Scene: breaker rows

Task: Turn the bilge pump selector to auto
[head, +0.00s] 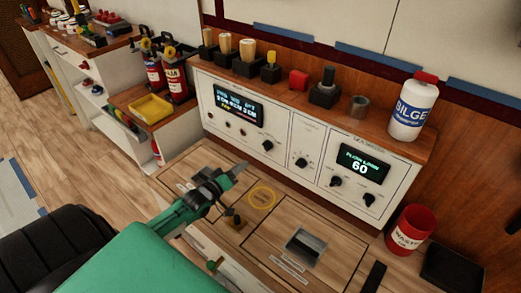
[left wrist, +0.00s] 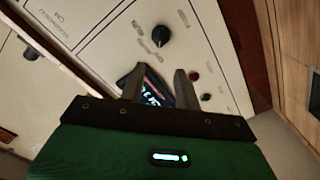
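The white control panel (head: 285,125) stands along the back of the counter. It has black knobs: one under the left display (head: 268,145), one in the middle section (head: 301,162), and a left (head: 336,181) and a right knob (head: 369,199) under the right display. The labels are too small to read, so I cannot tell which is the bilge pump selector. My left gripper (head: 236,172) is in front of the panel's left part, apart from it. In the left wrist view its fingers (left wrist: 158,85) are spread and empty, with a black knob (left wrist: 160,36) beyond them. My right gripper is out of view.
A white BILGE bottle (head: 411,108) and several small items stand on the shelf above the panel. A red WASTE bin (head: 410,230) is at the right. A yellow tray (head: 150,107) and red bottles (head: 175,82) are at the left. The wooden counter (head: 325,215) has a recessed handle.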

